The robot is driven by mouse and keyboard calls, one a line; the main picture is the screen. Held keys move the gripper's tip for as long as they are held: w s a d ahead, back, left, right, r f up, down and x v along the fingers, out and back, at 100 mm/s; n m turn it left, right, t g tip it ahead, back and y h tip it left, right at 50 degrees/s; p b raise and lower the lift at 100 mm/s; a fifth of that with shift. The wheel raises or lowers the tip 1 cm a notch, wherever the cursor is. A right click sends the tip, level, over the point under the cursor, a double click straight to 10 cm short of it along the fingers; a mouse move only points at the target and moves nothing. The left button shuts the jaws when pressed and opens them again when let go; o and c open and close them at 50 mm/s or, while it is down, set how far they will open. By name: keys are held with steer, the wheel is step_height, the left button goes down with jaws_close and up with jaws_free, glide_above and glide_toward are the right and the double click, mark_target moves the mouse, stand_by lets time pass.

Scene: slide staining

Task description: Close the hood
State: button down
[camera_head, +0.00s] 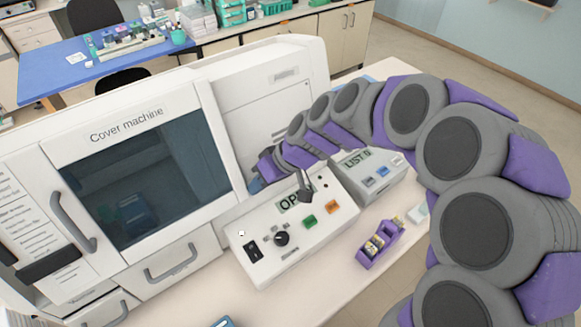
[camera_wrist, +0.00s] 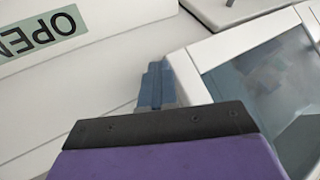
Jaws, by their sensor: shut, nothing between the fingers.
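The white hood (camera_head: 180,92) labelled "Cover machine" has a dark window (camera_head: 150,175) and stands on the left of the head view. Whether it sits flush with the machine's body is hard to tell. In the wrist view a white frame (camera_wrist: 188,75) around a glass pane (camera_wrist: 262,90) shows at the right. My gripper (camera_head: 256,185) is at the hood's right side, low down, between it and the control box (camera_head: 300,235). In the wrist view its blue fingers (camera_wrist: 155,85) are together and empty, close to the white frame. Contact cannot be told.
The control box has a partly covered display (camera_head: 289,203) reading "OP"; the wrist view shows "OPEN" (camera_wrist: 40,33). A box marked "LIST 0" (camera_head: 375,178) and a purple dispenser (camera_head: 365,258) stand to the right. A blue table (camera_head: 50,75) is behind.

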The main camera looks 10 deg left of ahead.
mark_target(218, 209)
steer(key=s+a, duration=0.6)
steer(key=shift+s+a, duration=0.3)
steer(key=shift+a, duration=0.1)
steer(key=shift+s, duration=0.1)
